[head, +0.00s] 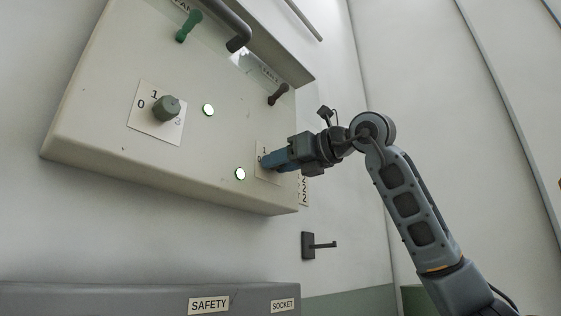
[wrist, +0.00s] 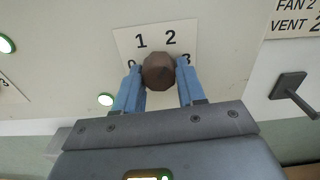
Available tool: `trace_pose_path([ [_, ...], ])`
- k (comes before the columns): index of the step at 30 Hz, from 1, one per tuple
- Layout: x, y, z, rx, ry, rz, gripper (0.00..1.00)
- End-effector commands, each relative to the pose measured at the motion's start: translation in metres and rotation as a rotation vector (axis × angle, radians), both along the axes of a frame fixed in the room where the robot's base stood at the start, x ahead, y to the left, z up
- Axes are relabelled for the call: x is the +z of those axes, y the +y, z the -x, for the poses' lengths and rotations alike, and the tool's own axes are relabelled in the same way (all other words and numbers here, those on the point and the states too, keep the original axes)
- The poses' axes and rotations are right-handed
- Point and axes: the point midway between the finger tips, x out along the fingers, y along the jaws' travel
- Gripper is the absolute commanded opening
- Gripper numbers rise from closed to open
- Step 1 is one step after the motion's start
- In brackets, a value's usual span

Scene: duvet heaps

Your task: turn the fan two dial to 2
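The fan two dial (wrist: 158,72) is a brown faceted knob on a white plate (wrist: 128,38) marked 0, 1, 2 and 3. In the wrist view its pointing direction cannot be made out. My gripper (wrist: 159,74) has one blue finger on each side of the knob, and both appear to touch it. The fingers partly cover the 0 and the 3; the 1 and 2 show above the knob. In the head view my gripper (head: 266,161) reaches the lower right of the panel and hides the knob.
A dark wall hook (head: 308,245) sits below right. A grey box (head: 120,300) labelled SAFETY and SOCKET lies below.

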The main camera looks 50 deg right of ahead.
Motion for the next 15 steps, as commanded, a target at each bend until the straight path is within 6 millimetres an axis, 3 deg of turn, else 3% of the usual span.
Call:
trace_pose_path([
  [6, 0.0001, 0.0000, -0.0001, 0.000, -0.003, 0.000, 0.60],
  [15, 0.0016, -0.0001, 0.0028, -0.001, -0.007, 0.001, 0.61],
])
